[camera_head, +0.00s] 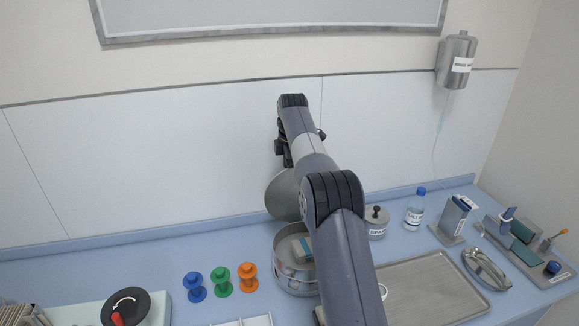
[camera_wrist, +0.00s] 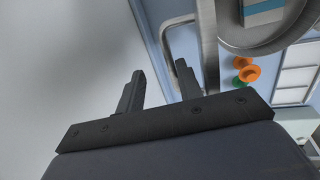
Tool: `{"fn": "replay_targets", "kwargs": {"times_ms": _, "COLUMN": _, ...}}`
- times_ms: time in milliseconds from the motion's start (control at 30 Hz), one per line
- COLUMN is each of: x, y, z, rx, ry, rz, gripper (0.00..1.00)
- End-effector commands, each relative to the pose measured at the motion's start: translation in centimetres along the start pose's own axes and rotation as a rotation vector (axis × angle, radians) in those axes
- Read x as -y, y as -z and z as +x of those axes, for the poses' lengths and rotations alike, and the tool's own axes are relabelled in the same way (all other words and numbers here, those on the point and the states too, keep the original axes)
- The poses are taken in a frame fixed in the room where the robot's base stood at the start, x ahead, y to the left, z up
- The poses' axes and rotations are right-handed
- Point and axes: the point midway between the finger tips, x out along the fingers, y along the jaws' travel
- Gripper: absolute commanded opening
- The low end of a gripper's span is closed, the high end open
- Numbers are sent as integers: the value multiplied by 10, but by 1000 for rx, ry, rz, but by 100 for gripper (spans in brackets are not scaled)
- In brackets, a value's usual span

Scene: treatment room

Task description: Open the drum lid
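The drum (camera_head: 294,285) is a round metal container on the blue counter, partly hidden behind my arm. Its lid (camera_head: 281,196) stands raised, tilted up at the drum's back, and a folded item with a blue band shows inside. My gripper (camera_head: 282,147) is above the lid, near the wall, partly hidden by my own wrist. In the wrist view my gripper (camera_wrist: 159,72) has its two dark fingers apart with nothing between them. The drum's rim (camera_wrist: 238,42) shows at the upper right there, clear of the fingers.
Blue, green and orange spools (camera_head: 220,279) stand left of the drum. A metal tray (camera_head: 435,288), lidded jar (camera_head: 376,222) and bottle (camera_head: 414,210) are to the right. A black round knob (camera_head: 125,308) is at front left. The wall is close behind.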

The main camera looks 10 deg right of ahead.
Motion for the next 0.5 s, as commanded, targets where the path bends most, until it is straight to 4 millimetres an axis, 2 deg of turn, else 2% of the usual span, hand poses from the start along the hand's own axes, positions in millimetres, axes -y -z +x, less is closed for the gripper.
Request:
{"fn": "replay_targets", "kwargs": {"times_ms": 33, "x": 1, "y": 1, "z": 13, "rx": -3, "ry": 6, "rz": -1, "gripper": 30}}
{"fn": "replay_targets", "kwargs": {"times_ms": 67, "x": 1, "y": 1, "z": 10, "rx": -3, "ry": 6, "rz": -1, "gripper": 30}}
{"fn": "replay_targets", "kwargs": {"times_ms": 167, "x": 1, "y": 1, "z": -6, "rx": -2, "ry": 0, "rz": -1, "gripper": 30}}
{"fn": "replay_targets", "kwargs": {"times_ms": 400, "x": 3, "y": 1, "z": -59, "rx": -1, "ry": -15, "rz": -1, "gripper": 30}}
{"fn": "replay_targets", "kwargs": {"times_ms": 500, "x": 4, "y": 0, "z": -71, "rx": -1, "ry": -13, "rz": -1, "gripper": 30}}
